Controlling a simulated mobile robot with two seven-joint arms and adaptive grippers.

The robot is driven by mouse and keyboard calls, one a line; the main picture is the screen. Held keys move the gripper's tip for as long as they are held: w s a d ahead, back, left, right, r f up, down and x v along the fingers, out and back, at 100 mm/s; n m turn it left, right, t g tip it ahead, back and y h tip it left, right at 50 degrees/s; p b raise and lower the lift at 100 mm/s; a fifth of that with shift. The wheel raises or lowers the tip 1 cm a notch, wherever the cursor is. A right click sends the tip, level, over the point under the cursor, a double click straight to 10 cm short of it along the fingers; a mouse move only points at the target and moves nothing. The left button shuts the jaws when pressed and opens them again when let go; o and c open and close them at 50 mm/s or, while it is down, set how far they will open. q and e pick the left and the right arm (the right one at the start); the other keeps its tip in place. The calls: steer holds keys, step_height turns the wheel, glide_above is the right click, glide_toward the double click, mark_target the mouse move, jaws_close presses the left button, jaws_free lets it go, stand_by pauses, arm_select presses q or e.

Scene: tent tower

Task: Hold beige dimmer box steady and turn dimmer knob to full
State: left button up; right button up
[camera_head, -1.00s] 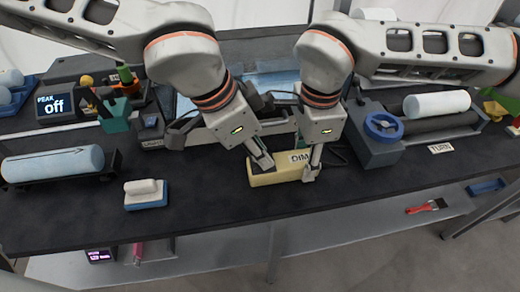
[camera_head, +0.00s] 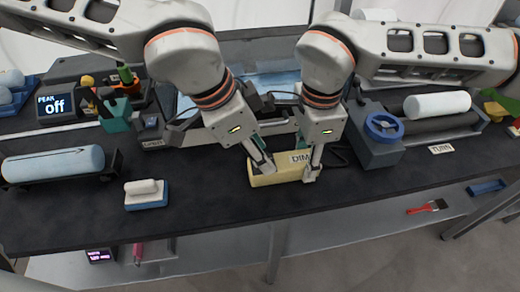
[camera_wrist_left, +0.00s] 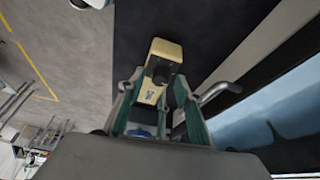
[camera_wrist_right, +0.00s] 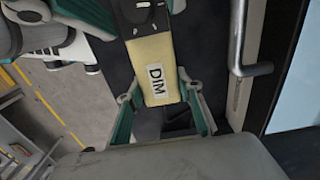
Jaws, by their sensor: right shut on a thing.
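The beige dimmer box (camera_head: 283,171), labelled DIM, lies on the dark bench top. My right gripper (camera_head: 312,176) is shut on its right end; the right wrist view shows a finger at each side of the labelled box (camera_wrist_right: 158,68). My left gripper (camera_head: 262,168) is at the box's left part. In the left wrist view, the dark dimmer knob (camera_wrist_left: 159,72) stands on the box between the left fingers, which are spread apart. I cannot tell whether either left fingertip touches the knob. The knob is hidden in the head view.
A display (camera_head: 57,106) reads PEAK off at the back left. A white-and-blue block (camera_head: 146,194) and a pale blue roll (camera_head: 54,164) stand left. A crank unit with a blue wheel (camera_head: 383,127) stands right. The bench front is clear.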

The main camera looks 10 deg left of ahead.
arm_select(q)
steer(key=shift+r, duration=0.1)
steer(key=shift+a+r, duration=0.15)
steer(key=shift+r, duration=0.15)
steer(key=s+a, duration=0.1)
steer(key=a, duration=0.2)
steer(key=s+a, duration=0.2)
steer(key=a, duration=0.1)
steer(key=s+a, duration=0.1)
steer(key=a, duration=0.2)
steer(key=shift+s+r, duration=0.2)
steer(key=shift+r, duration=0.05)
steer(key=shift+s+a+f, duration=0.1)
steer(key=shift+s+a, duration=0.45)
steer(key=shift+a, duration=0.4)
